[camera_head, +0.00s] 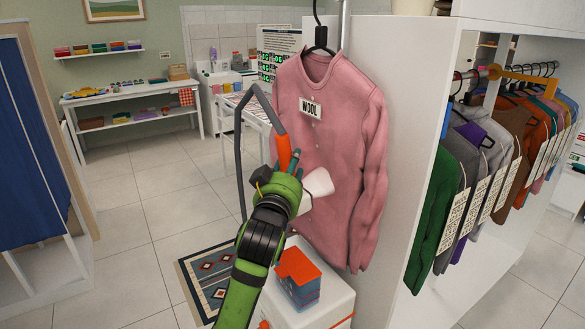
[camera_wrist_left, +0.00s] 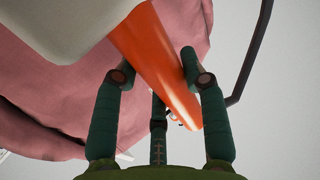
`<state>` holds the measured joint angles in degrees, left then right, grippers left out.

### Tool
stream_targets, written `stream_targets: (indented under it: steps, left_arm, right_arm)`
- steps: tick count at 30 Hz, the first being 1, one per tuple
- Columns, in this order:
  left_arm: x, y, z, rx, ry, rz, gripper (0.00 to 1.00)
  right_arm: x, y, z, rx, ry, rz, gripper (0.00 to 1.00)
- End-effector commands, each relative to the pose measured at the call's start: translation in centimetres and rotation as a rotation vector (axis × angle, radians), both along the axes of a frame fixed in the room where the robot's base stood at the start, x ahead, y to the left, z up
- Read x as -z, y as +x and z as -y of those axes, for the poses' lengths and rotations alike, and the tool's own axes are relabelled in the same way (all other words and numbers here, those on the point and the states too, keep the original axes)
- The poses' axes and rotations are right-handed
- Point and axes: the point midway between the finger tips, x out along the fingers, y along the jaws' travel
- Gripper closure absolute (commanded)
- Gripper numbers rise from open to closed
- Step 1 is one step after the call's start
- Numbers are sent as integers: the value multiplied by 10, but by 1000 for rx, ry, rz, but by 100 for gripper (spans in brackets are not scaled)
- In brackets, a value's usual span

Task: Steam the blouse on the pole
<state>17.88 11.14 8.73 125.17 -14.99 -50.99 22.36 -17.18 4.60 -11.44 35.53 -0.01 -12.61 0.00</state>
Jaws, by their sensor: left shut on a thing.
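The pink blouse (camera_head: 347,120) hangs upright from a black hanger (camera_head: 320,38) beside the pole (camera_head: 345,22), with a WOOL label (camera_head: 310,107) on its chest. My left gripper (camera_head: 288,168) is shut on the orange handle (camera_head: 282,148) of the steamer. The steamer's white head (camera_head: 318,187) is in front of the blouse's lower left side; I cannot tell whether it touches the cloth. In the left wrist view, the fingers flank the orange handle (camera_wrist_left: 158,60), with the white head (camera_wrist_left: 70,25) above and pink cloth (camera_wrist_left: 35,100) behind. My right gripper is out of view.
A grey hose (camera_head: 240,150) loops left of the handle. A white box (camera_head: 325,302) below carries a blue and orange block (camera_head: 298,277). The white wardrobe wall (camera_head: 425,150) stands close right, with hanging clothes (camera_head: 500,150) beyond. A patterned rug (camera_head: 207,278) lies left.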

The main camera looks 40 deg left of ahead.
Motion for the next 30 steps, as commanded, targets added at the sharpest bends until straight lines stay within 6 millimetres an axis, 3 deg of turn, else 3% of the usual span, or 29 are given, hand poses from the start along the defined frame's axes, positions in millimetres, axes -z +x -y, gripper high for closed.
stream_targets:
  steps: [30]
  left_arm:
    - [-2,13,-34,-2,2,3,100]
  right_arm:
    - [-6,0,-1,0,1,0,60]
